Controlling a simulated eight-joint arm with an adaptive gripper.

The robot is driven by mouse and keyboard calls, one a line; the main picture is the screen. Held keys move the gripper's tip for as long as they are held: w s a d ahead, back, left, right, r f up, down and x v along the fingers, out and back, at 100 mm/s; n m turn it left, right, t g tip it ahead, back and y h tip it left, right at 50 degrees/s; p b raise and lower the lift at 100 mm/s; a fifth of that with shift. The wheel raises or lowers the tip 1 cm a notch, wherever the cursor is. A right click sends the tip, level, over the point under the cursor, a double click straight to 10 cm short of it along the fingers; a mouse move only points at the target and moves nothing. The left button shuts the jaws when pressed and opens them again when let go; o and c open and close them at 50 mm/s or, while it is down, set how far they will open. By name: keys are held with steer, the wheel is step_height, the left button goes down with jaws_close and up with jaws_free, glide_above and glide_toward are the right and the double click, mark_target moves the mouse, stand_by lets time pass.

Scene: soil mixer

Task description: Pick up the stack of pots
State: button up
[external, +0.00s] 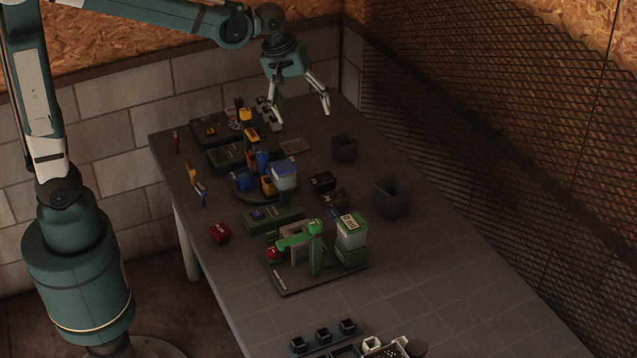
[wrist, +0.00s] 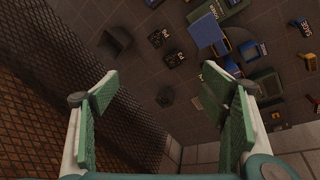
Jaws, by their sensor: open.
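My gripper (external: 303,113) is open and empty, held above the far end of the table with its fingers pointing down. In the wrist view its two fingers (wrist: 165,92) are wide apart. A small dark pot-like container (external: 343,147) stands on the table to the right of and below my gripper in the external view. It appears between the fingertips in the wrist view (wrist: 165,97), well beyond them. A larger dark square pot (external: 391,198) stands nearer the camera; it also shows in the wrist view (wrist: 115,41). I cannot tell which of these is a stack.
A round turntable with blue and yellow bins (external: 284,174) stands mid-table. Black boxes (external: 322,181) lie beside it. A green machine (external: 315,245) stands nearer the camera. Small cups (external: 322,335) sit at the front. A mesh wall (external: 480,120) borders the right side.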

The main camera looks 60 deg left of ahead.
steer(key=w+d+f+n+g+p, duration=0.1)
steer(key=w+d+f+n, duration=0.25)
steer(key=w, duration=0.35)
steer(key=w+d+f+n+g+p, duration=0.15)
steer(key=w+f, duration=0.25)
steer(key=w, duration=0.4)
steer(key=n+p, duration=0.2)
steer(key=n, duration=0.2)
glide_above(394, 185)
steer(key=shift+g, duration=0.35)
steer(key=f, duration=0.8)
steer(key=a+f, duration=0.1)
steer(key=f, duration=0.3)
steer(key=shift+s, duration=0.3)
steer(key=shift+w+d+f+n, duration=0.15)
steer(key=shift+f+n, duration=0.05)
steer(key=shift+f, duration=0.15)
steer(key=shift+w+d+f+n, duration=0.1)
steer(key=shift+d+f+n, duration=0.1)
steer(key=shift+f, duration=0.1)
steer(key=shift+a, duration=0.1)
steer(key=shift+f, duration=1.3)
steer(key=shift+d+f+b, duration=0.2)
steer(key=shift+f+b, duration=0.35)
steer(key=shift+f, duration=2.05)
steer(key=shift+f, duration=0.25)
